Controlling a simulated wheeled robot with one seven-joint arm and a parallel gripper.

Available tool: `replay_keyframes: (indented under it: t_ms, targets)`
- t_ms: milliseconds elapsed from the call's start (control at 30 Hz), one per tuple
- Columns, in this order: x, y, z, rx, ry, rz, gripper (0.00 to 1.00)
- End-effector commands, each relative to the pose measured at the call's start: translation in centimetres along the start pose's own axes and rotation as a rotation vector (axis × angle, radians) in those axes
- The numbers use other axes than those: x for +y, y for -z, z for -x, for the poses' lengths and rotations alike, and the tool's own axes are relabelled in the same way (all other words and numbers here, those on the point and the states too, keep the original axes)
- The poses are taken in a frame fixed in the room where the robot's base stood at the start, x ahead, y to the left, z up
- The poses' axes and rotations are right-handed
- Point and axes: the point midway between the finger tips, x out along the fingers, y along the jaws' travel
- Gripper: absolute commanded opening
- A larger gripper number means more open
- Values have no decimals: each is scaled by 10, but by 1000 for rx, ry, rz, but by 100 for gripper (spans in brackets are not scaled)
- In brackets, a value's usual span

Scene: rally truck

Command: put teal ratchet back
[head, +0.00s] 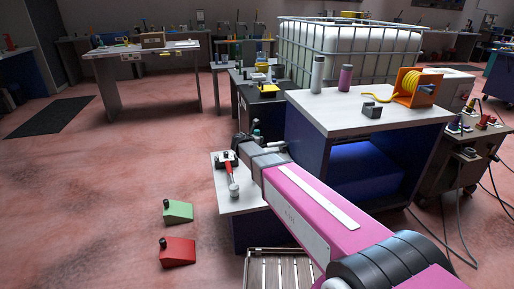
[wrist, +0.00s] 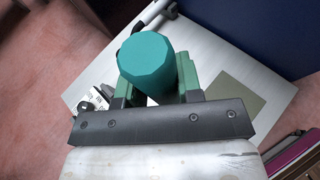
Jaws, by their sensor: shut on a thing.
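The teal ratchet (wrist: 145,58) shows in the wrist view as a thick, rounded teal end pointing toward the camera. My gripper (wrist: 157,78) is shut on it, with a green-and-dark finger on each side. The ratchet's far end is hidden behind its own teal end and the gripper. A light grey top (wrist: 210,50) lies beyond it, with an olive square patch (wrist: 240,100). I cannot tell whether the ratchet touches this top.
In the head view, a low white top (head: 226,198) holds a red-handled tool (head: 229,170). A blue cabinet (head: 305,140) stands to its right, with bottles and an orange reel (head: 412,88) on top. Green (head: 178,211) and red (head: 178,252) wedges lie on the floor.

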Motion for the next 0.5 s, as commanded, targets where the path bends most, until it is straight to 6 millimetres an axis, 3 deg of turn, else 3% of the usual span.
replay_keyframes:
  t_ms: [333, 500]
  targets:
    - [0, 33, -13, -1, 1, 1, 0]
    - [0, 36, -14, -2, 1, 0, 0]
